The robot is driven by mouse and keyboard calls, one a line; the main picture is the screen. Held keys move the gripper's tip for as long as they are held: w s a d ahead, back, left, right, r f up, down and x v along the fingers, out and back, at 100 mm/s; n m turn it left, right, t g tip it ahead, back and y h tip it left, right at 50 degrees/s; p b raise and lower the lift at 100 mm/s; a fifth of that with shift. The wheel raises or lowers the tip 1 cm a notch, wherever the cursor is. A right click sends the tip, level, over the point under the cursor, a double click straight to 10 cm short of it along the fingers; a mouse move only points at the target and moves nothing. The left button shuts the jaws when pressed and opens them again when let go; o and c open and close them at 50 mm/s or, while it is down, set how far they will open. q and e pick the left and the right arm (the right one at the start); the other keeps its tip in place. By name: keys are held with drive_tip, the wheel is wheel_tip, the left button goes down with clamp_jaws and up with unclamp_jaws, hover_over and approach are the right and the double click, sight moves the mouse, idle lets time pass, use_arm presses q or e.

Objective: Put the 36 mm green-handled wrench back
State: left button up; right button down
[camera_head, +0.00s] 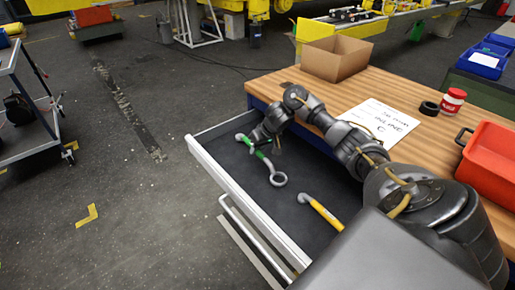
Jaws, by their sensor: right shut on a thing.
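The green-handled wrench (264,161) is over the open drawer (220,172), with its ring end toward the front right and its open-jaw end toward the back left. My right gripper (262,146) is shut on the wrench at its green handle, near the open-jaw end. The gripper partly hides the handle. I cannot tell whether the wrench touches the drawer floor. A yellow-handled wrench (323,213) lies in the drawer to the right of it. My left gripper is not in view.
The wooden workbench (395,90) holds a cardboard box (336,58), a paper sheet (378,122), a black ring (429,108), a red-and-white jar (453,101) and a red bin (490,165). A grey cart (35,135) stands at the left. The floor between is clear.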

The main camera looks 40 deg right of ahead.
drive_tip(key=shift+f, duration=0.6)
drive_tip(key=c, duration=1.2)
unclamp_jaws()
drive_tip(key=p+v, duration=0.2)
drive_tip(key=v, duration=0.9)
drive_tip(key=shift+f, duration=0.1)
